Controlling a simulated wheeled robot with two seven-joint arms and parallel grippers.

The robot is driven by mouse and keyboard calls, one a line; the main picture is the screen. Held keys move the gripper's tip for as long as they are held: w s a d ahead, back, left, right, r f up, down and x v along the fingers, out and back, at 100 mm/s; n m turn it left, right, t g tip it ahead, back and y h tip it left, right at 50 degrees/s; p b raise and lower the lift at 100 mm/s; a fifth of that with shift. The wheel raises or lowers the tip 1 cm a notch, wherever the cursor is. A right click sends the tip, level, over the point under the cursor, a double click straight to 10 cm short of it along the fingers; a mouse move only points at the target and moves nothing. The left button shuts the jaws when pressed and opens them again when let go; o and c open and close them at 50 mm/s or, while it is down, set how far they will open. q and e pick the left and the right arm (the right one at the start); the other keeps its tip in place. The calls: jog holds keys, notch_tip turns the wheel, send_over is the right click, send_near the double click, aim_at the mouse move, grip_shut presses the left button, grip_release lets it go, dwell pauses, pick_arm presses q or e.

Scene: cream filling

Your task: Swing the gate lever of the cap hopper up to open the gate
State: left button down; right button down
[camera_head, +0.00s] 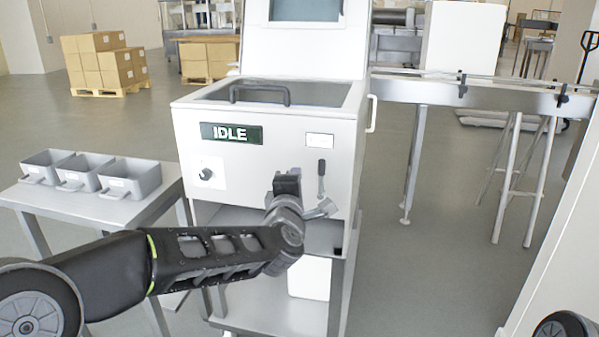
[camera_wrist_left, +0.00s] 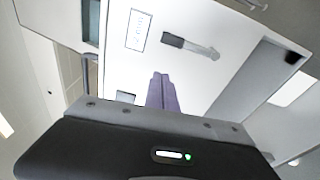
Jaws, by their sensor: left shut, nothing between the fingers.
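The cap hopper (camera_head: 270,114) is a white cabinet with a sunken top bin. Its gate lever (camera_head: 321,178) is on the front face at right, below a small white label. The lever stands upright with its dark grip at the top. In the left wrist view the lever (camera_wrist_left: 190,47) lies just beyond my fingertips, its grip toward the label. My left gripper (camera_head: 291,173) is in front of the panel, left of the lever. Its purple fingers (camera_wrist_left: 161,78) are shut and empty, with no visible contact with the lever. My right gripper is out of view.
A green-lit IDLE display (camera_head: 231,133) and a round knob (camera_head: 206,174) are on the hopper's front. A side table (camera_head: 115,208) at left holds grey bins (camera_head: 135,178). A conveyor (camera_head: 480,96) runs off to the right. An open recess (camera_head: 322,236) lies below the panel.

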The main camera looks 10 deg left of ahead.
pick_arm(q)
jog(key=s, duration=0.4)
jog(key=shift+s, duration=0.2)
